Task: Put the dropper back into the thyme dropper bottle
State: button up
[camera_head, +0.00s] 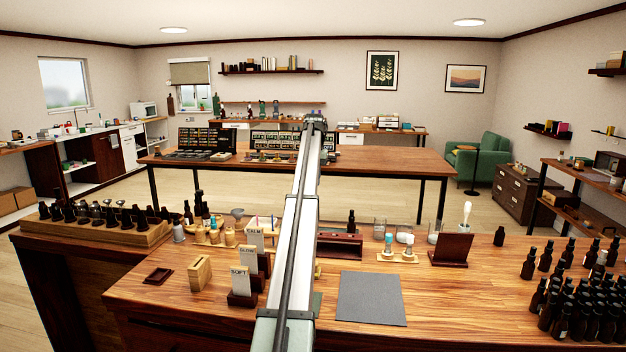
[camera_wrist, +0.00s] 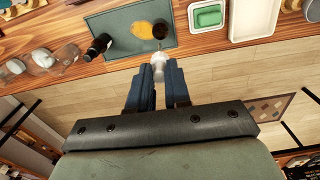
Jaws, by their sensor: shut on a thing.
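In the wrist view my gripper (camera_wrist: 158,78) is shut on a small dropper with a pale, whitish top (camera_wrist: 158,61). The dropper sits between the two dark blue fingertips. A dark round thing (camera_wrist: 160,31), probably a bottle seen from above, is just beyond the dropper on a green mat (camera_wrist: 188,27). I cannot tell whether the dropper's tip is inside it or above it. Another dark bottle (camera_wrist: 98,47) is at the mat's left edge. No label is readable, so I cannot tell which is thyme. In the head view my arm hides the gripper and dropper.
An orange-yellow patch (camera_wrist: 128,38) is on the mat. Glass jars (camera_wrist: 42,58) stand to the left, a green tray (camera_wrist: 208,16) to the right. In the head view the far table (camera_head: 400,170) carries cases of small bottles (camera_head: 205,139); many dark bottles (camera_head: 580,310) crowd the near table's right.

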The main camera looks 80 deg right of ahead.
jog(key=shift+f, duration=1.9)
jog(key=shift+f, duration=0.15)
jog(key=shift+f, duration=0.7)
jog(key=shift+f, duration=1.5)
jog(key=shift+f, duration=1.3)
jog(key=o, duration=0.7)
